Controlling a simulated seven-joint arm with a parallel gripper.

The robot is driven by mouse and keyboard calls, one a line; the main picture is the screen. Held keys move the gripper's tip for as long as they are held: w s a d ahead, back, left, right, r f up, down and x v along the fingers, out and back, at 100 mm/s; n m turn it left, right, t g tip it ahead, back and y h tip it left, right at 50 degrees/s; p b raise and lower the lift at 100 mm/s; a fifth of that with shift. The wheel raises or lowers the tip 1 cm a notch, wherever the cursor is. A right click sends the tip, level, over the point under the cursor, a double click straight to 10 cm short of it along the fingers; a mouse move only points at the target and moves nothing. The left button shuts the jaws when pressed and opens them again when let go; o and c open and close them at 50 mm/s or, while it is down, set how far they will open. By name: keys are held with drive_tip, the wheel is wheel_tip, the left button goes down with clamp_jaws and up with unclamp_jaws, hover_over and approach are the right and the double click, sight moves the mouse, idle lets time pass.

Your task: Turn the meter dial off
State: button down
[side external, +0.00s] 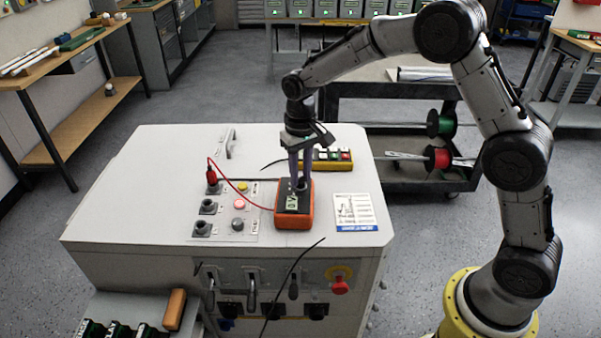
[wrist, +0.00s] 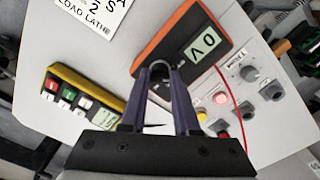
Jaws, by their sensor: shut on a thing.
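The orange meter (side external: 294,207) lies on the light grey cabinet top, and its display reads "0V" in the wrist view (wrist: 187,45). My gripper (side external: 299,184) points down over the meter's upper part. A red lead (side external: 232,184) runs from the meter to a red plug (side external: 211,177) at a post on the left.
A yellow button box (side external: 324,165) sits just behind the meter. Grey posts (side external: 207,207) and a lit red lamp (side external: 239,204) are to the left. A printed label (side external: 355,212) lies flat to the right. A black cable (side external: 290,270) hangs over the front edge.

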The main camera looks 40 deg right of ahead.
sight(301, 177)
drive_tip(key=shift+n, duration=2.2)
drive_tip(key=shift+r, duration=0.1)
drive_tip(key=c, duration=0.6)
unclamp_jaws()
drive_tip(key=shift+c, duration=0.2)
wheel_tip(301, 177, up, 14)
